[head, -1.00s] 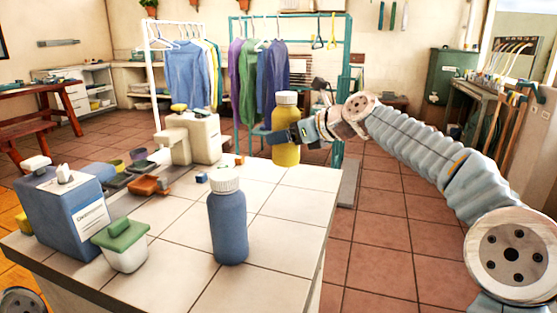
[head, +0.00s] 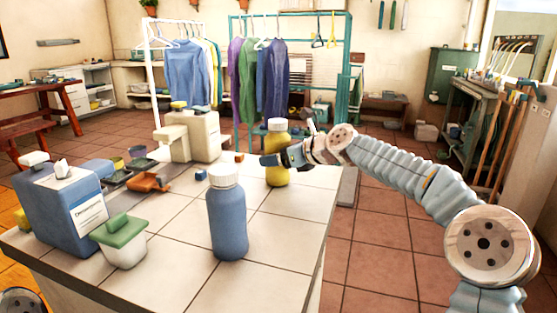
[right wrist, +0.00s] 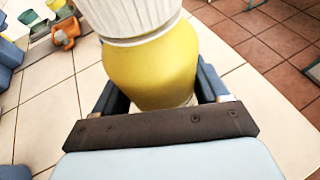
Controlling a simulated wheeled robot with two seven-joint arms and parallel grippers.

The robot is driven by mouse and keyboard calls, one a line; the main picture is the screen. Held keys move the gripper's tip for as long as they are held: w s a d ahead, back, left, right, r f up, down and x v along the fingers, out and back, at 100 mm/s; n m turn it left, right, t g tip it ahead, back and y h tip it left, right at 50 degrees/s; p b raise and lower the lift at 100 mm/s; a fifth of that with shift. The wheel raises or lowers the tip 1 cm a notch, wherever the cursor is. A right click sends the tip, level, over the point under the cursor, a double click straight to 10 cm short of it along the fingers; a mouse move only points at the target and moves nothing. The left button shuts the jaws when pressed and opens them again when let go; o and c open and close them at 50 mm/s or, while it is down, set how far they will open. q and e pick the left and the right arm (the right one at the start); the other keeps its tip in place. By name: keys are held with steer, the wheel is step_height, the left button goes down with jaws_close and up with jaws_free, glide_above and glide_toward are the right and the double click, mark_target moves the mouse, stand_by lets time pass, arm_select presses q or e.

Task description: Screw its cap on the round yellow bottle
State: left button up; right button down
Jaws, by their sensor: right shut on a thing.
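The round yellow bottle (head: 278,172) stands upright near the far right edge of the tiled counter; I cannot tell if its base touches the tiles. A white ribbed cap (head: 277,125) sits on its top, and it also shows large in the right wrist view (right wrist: 130,18). I cannot tell whether the cap is screwed tight. My right gripper (head: 282,159) comes in from the right and is shut on the bottle's yellow body (right wrist: 150,70), one finger on each side, below the cap. My left gripper is not in view.
A blue bottle with a white cap (head: 228,220) stands mid-counter. A beige dispenser (head: 203,138) stands at the back. The counter's front right is clear.

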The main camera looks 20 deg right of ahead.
steer(key=shift+f, duration=0.15)
jaws_free()
steer(key=shift+f, duration=0.1)
steer(key=shift+b+v, duration=1.1)
steer(key=shift+v, duration=4.95)
steer(key=shift+a, duration=0.15)
